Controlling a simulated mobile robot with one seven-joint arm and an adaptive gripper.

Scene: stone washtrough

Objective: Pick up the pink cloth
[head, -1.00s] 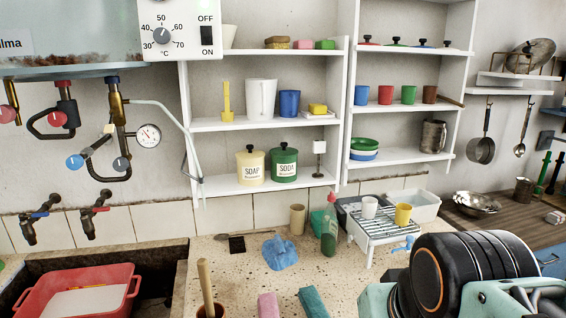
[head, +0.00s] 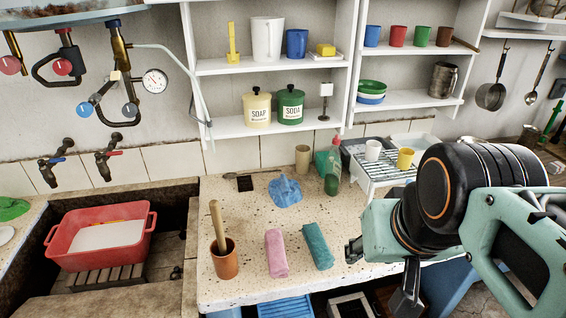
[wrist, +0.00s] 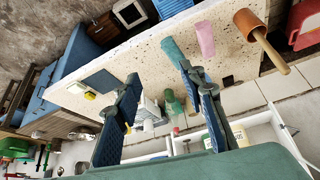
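The pink cloth (head: 275,253) is a rolled bundle on the speckled stone counter (head: 245,285), near its front edge. It lies between a terracotta pot (head: 224,262) and a teal rolled cloth (head: 318,246). My gripper (head: 379,277) is to the right of both cloths in the head view, apart from them. In the wrist view the pink cloth (wrist: 205,38) shows near the top, beyond the fingers. There my gripper (wrist: 160,76) has its two fingers spread wide with nothing held between them.
The pot holds an upright wooden handle (head: 217,222). Behind the cloths are a crumpled blue cloth (head: 286,192), a green bottle (head: 332,172) and a wire rack (head: 380,172) with cups. A sink with a red basin (head: 98,242) is left. Bare counter lies around the cloths.

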